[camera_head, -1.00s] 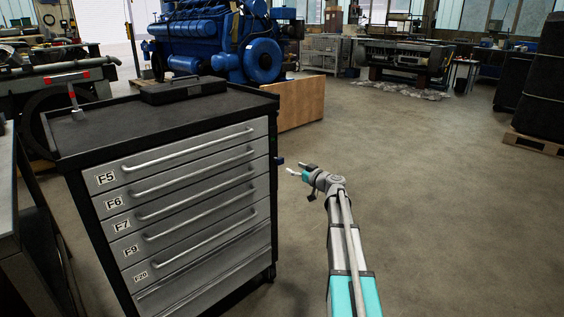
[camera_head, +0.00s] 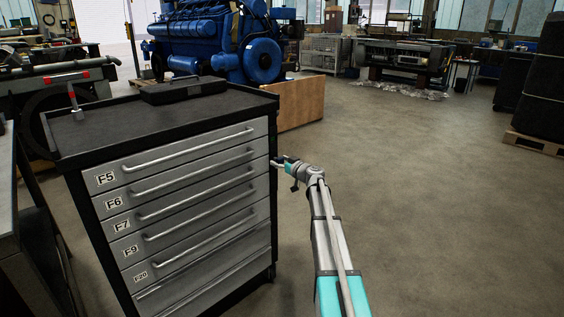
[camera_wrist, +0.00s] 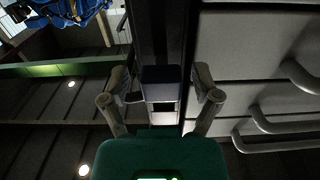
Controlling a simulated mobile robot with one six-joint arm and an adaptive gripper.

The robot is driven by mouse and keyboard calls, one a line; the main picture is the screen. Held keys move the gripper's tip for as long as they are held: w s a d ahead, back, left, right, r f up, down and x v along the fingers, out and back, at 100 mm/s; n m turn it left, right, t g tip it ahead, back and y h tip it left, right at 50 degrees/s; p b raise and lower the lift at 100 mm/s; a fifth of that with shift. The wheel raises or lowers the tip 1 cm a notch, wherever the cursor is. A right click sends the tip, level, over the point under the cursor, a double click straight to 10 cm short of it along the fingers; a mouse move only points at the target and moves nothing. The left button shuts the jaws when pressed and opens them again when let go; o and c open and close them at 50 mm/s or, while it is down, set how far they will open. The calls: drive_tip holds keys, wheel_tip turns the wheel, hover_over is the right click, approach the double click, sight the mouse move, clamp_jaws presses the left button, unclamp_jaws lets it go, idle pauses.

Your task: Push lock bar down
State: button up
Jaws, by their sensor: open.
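The drawer cabinet (camera_head: 190,210) stands at left with labelled drawers, all shut. A small dark blue block (camera_wrist: 160,76) shows in the wrist view on the dark upright (camera_wrist: 158,30) at the cabinet's front edge; I take it as the lock bar's handle. My gripper (camera_wrist: 162,80) is open, with one finger on each side of the block. Contact with it cannot be told. In the head view my gripper (camera_head: 280,160) is at the cabinet's right front edge and hides the block.
Drawer handles (camera_wrist: 262,120) stick out close to the right finger. A black case (camera_head: 183,90) and a red-topped tool (camera_head: 74,100) are on the cabinet top. A blue engine (camera_head: 215,40) stands behind. The floor (camera_head: 430,190) at right is clear.

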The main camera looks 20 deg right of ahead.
drive_tip(key=shift+c, duration=0.3)
clamp_jaws()
wheel_tip(320, 180, down, 2)
drive_tip(key=b, duration=0.2)
drive_tip(key=shift+f+b, duration=0.2)
drive_tip(key=shift+b, duration=0.15)
